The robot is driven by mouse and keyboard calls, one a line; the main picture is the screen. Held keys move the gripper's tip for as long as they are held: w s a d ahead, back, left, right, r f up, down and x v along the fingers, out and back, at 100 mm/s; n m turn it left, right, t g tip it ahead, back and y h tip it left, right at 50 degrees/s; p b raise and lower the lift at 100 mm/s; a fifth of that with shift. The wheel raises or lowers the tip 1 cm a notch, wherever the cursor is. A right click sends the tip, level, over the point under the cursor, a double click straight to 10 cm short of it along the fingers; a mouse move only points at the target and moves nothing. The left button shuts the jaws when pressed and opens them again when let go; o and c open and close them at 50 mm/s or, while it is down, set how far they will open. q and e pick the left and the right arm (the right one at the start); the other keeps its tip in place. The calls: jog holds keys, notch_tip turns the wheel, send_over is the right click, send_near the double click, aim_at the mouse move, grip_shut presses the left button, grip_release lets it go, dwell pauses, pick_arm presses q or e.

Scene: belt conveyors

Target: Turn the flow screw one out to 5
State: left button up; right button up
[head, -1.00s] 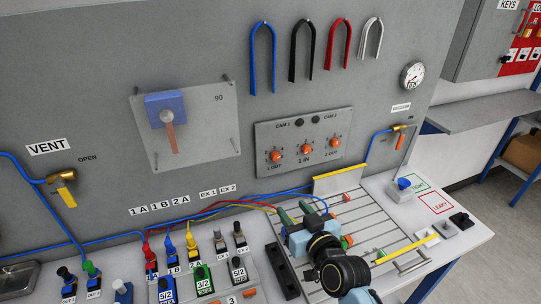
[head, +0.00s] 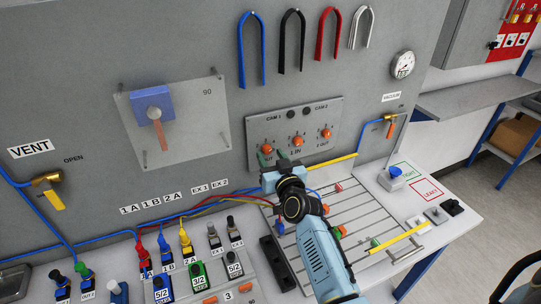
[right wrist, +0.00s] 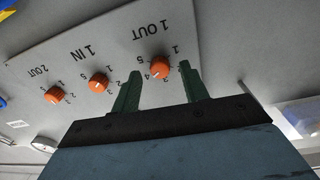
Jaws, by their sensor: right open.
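The flow screw 1 OUT is an orange knob (head: 267,148) at the left of the grey screw panel (head: 300,108). In the right wrist view the picture is upside down, and the 1 OUT knob (right wrist: 160,68) shows between my two green fingertips, with scale digits around it. Its exact setting is too small to read surely. My right gripper (head: 272,156) is open just in front of and below this knob, one finger on each side, also in the right wrist view (right wrist: 158,74). I see no clear contact. My left gripper is not in view.
The 1 IN knob (head: 297,140) and 2 OUT knob (head: 326,133) sit to the right on the same panel. Below is a slotted plate (head: 350,215) with small parts. A yellow strip (head: 335,166) runs behind it. Coloured tubes and valves stand at the lower left.

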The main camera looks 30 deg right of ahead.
jog(key=shift+w, duration=0.55)
grip_shut()
